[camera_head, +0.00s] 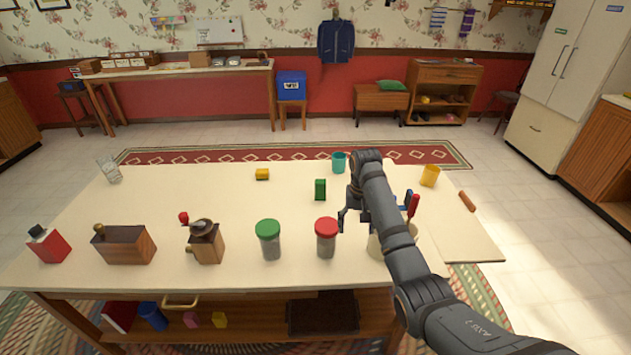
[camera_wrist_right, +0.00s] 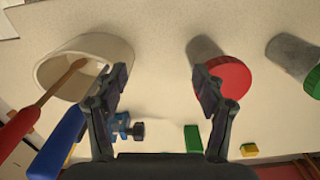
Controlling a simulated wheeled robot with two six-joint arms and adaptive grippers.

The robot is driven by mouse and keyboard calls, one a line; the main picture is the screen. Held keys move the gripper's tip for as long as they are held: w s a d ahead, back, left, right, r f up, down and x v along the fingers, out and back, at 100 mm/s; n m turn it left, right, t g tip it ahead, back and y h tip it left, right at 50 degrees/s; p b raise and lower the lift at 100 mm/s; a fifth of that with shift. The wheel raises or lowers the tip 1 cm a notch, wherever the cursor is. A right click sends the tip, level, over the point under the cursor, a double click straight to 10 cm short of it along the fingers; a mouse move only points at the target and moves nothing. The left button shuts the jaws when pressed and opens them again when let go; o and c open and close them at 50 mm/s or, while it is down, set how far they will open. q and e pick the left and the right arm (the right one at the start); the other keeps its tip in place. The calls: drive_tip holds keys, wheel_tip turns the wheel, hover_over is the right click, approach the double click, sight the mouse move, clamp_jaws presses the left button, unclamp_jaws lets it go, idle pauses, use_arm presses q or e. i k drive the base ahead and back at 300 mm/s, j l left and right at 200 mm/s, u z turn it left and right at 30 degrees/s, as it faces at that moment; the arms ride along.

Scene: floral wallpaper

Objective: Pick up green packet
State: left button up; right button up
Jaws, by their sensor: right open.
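The green packet (camera_head: 320,189) stands upright on the white table, right of the table's middle in the head view. It also shows in the right wrist view (camera_wrist_right: 193,138), low in the picture near the base of the right-hand finger. My right gripper (camera_head: 350,214) is just right of the packet and apart from it in the head view. Its two fingers are spread with nothing between them, as the wrist view also shows (camera_wrist_right: 160,80). My left gripper is not in view.
A red-lidded jar (camera_head: 326,238) and a green-lidded jar (camera_head: 269,240) stand nearer me. A cream pot (camera_wrist_right: 55,72) with red and blue handled utensils is beside my right gripper. A yellow block (camera_head: 262,174) lies farther left. The table's left middle is clear.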

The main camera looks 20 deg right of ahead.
sight(321, 184)
drive_tip(key=i, duration=1.05)
